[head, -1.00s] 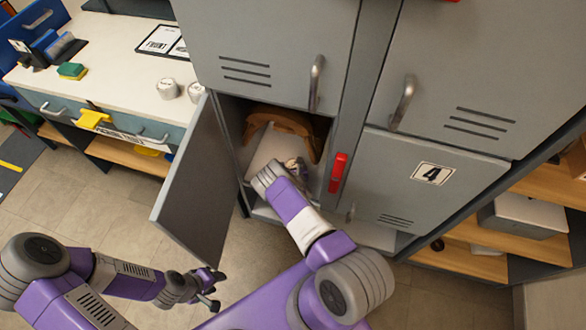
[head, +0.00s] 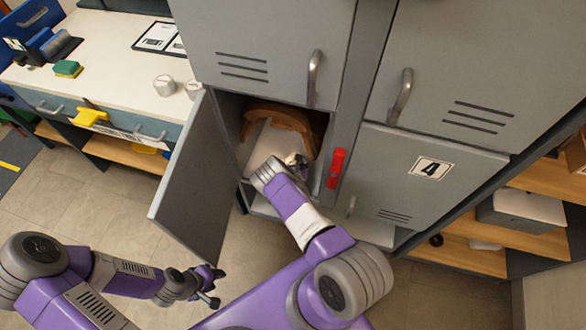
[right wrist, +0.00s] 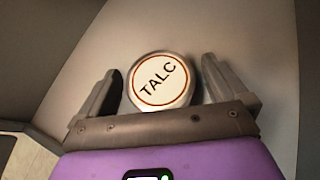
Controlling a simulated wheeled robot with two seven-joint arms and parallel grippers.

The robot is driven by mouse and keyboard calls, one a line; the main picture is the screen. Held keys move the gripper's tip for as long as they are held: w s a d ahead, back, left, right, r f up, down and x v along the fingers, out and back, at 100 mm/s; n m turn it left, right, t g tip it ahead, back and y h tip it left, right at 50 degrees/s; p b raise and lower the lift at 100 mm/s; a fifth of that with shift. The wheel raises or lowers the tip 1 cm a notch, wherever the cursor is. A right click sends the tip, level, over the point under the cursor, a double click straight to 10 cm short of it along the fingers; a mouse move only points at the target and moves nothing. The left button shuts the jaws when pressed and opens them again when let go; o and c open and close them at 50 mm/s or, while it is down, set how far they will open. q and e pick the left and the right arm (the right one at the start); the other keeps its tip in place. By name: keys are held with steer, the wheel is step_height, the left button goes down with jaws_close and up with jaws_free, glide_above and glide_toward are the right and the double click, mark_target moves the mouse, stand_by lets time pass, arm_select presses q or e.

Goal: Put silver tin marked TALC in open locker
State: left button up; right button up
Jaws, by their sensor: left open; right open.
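The silver tin marked TALC (right wrist: 162,81) shows its round white lid in the right wrist view, between the spread fingers of my right gripper (right wrist: 163,90). The jaws are open, with gaps beside the tin. In the head view my right gripper (head: 292,163) reaches into the open locker (head: 229,112), whose grey door (head: 192,180) swings out to the left. The tin is not clearly made out there, and what it rests on is hidden. My left gripper (head: 208,286) is open and empty, low in front of the door.
A brown saddle (head: 285,118) lies in the locker behind my right gripper. Two silver tins (head: 164,85) (head: 193,90) stand on the white counter (head: 110,75) at left. A closed door marked 4 (head: 400,190) and a red catch (head: 337,168) lie to the right.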

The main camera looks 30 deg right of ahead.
steer(key=p+v, duration=0.4)
steer(key=v, duration=0.7)
steer(key=shift+d+p, duration=0.1)
steer(key=shift+p, duration=0.2)
steer(key=shift+s+a+r, duration=0.15)
steer(key=shift+s+a, duration=0.1)
steer(key=shift+s, duration=0.2)
